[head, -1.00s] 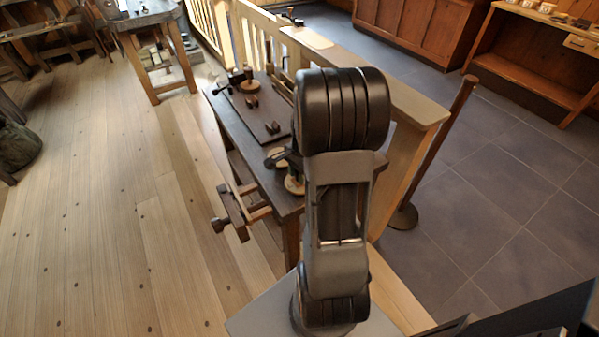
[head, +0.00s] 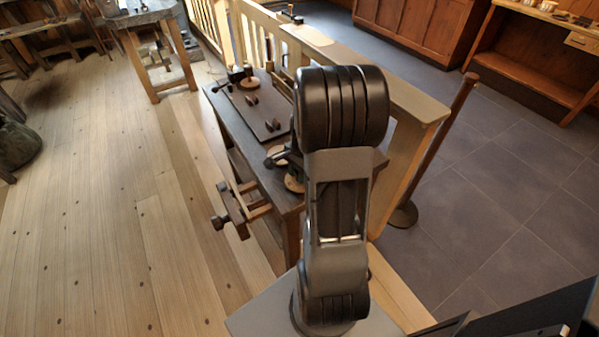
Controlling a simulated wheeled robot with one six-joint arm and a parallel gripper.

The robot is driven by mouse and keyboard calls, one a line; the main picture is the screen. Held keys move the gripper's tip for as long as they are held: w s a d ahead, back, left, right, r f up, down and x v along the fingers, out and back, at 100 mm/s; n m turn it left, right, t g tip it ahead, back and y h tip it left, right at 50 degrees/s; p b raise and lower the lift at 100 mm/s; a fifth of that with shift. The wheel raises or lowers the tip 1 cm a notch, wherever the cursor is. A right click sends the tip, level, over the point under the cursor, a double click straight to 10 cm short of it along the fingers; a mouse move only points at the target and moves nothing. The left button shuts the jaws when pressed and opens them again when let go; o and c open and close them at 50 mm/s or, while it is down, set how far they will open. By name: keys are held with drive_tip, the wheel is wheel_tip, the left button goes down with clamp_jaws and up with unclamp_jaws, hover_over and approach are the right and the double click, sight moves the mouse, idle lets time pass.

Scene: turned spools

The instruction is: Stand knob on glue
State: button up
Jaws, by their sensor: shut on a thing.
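My gripper (head: 276,161) shows only in part, as a dark shape at the left of my arm, low over the near part of the dark workbench (head: 261,173). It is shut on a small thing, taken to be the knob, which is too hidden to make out. A pale round wooden disc (head: 275,150) lies just behind the gripper, and another (head: 294,184) lies in front of it, partly covered by my arm. Small dark turned pieces (head: 251,100) lie on a dark board (head: 262,115). I cannot make out the glue.
Another wooden disc (head: 249,83) with dark pieces beside it is at the bench's far end. A vise (head: 235,208) juts from the bench's left side. A wooden railing (head: 375,85) runs along its right, with a post (head: 440,145) beyond.

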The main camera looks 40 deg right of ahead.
drive_tip(key=o, duration=1.4)
drive_tip(key=shift+r, duration=0.1)
drive_tip(key=shift+r+p, duration=3.4)
drive_tip(key=shift+r, duration=0.5)
